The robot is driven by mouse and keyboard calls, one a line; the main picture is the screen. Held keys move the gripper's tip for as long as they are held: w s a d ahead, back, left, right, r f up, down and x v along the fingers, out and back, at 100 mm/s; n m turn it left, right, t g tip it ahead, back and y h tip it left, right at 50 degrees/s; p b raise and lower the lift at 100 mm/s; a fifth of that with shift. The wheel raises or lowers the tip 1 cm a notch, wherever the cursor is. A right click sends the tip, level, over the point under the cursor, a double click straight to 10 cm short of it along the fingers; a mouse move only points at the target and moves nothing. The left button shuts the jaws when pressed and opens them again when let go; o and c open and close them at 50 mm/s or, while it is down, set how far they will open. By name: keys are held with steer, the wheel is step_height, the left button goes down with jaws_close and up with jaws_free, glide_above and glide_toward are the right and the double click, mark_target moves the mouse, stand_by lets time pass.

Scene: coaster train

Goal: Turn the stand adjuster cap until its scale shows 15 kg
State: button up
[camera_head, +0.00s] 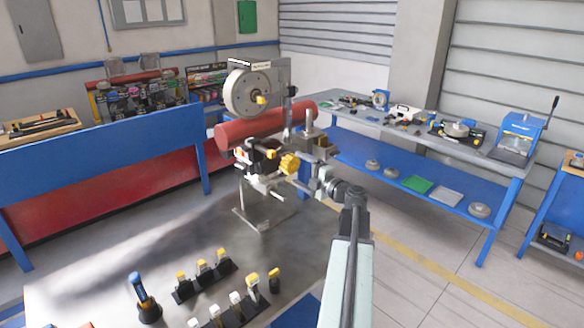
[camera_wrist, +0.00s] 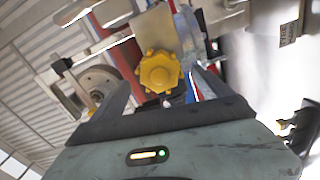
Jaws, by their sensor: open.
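The adjuster cap is a yellow lobed knob (camera_head: 289,163) on the stand in the head view. It faces me in the upper middle of the wrist view (camera_wrist: 159,72). My gripper (camera_head: 312,174) is just right of the cap in the head view. In the wrist view my gripper (camera_wrist: 163,82) is open, with one dark finger on each side of the cap. I cannot tell whether either finger touches it. The stand (camera_head: 262,200) rises from the grey table and carries a round wheel (camera_head: 246,92). No kilogram scale is readable in either view.
A red cylinder (camera_head: 262,125) lies behind the stand. Yellow-topped tools (camera_head: 202,270) stand in racks at the table's front. A blue-framed bench (camera_head: 420,180) with loose parts is at right, and a blue and red bench (camera_head: 100,165) at left.

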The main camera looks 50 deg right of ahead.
steer(key=shift+s+a, duration=0.1)
steer(key=shift+s, duration=1.1)
